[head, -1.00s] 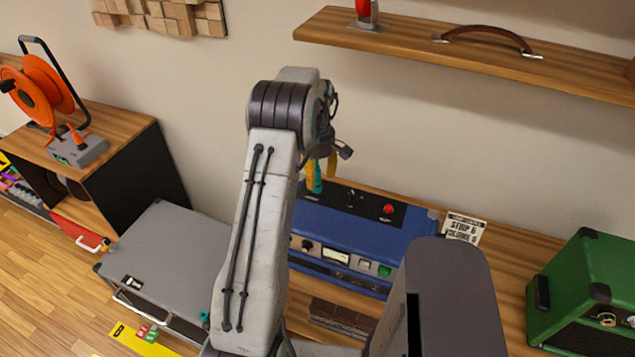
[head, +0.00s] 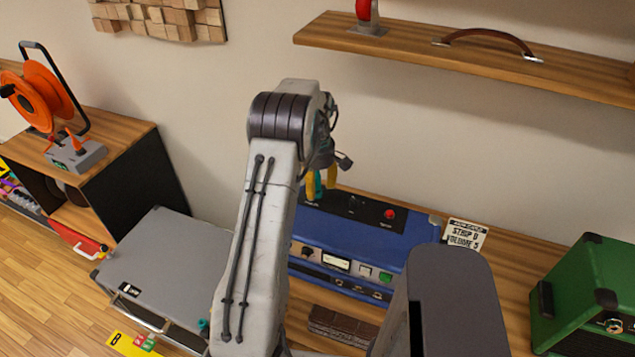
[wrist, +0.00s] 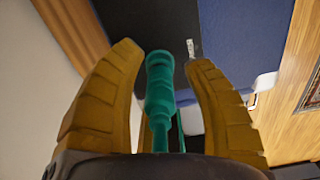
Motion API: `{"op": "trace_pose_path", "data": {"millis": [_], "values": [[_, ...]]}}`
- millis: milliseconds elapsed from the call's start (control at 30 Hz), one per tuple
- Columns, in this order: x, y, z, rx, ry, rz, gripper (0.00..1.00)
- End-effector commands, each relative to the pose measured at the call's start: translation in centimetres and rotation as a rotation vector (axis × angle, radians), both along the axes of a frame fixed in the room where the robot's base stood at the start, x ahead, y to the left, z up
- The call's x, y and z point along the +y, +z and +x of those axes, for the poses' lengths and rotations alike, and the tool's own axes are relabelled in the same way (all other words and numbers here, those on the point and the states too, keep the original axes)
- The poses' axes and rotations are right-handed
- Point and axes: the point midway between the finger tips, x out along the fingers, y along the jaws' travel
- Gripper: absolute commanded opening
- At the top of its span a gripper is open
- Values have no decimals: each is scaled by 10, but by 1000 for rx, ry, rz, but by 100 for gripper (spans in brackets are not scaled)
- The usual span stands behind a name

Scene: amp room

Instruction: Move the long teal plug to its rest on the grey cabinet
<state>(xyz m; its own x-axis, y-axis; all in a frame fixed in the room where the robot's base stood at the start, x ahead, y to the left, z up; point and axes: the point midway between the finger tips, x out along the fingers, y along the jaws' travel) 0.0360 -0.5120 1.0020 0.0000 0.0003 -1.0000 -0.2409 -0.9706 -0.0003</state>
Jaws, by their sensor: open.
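The long teal plug (wrist: 159,90) is between the two yellow fingers of my gripper (wrist: 170,75) in the wrist view. The fingers are open, with a gap seen on each side of the plug. In the head view, my gripper (head: 321,182) is low over the back left of the blue amp (head: 365,240), and a bit of teal shows beside a finger. The plug's lower end and how it is held there are hidden. The grey cabinet (head: 165,268) stands to the left of the amp. A small teal thing (head: 203,326) shows at its right front edge.
A shelf (head: 460,62) with a strap handle hangs on the wall above. A small card (head: 466,234) stands behind the amp's right end. A green amp (head: 590,295) is at the right. A cable reel (head: 45,88) stands at the far left.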

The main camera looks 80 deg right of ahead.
Motion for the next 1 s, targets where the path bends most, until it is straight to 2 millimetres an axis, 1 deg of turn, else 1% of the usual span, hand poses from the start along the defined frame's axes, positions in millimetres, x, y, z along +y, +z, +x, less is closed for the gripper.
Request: {"op": "trace_pose_path", "data": {"millis": [400, 433, 900, 1000], "values": [[0, 0, 0, 0, 0, 0, 46], [0, 0, 0, 0, 0, 0, 49], [0, 0, 0, 0, 0, 0, 7], [0, 0, 0, 0, 0, 0, 0]]}}
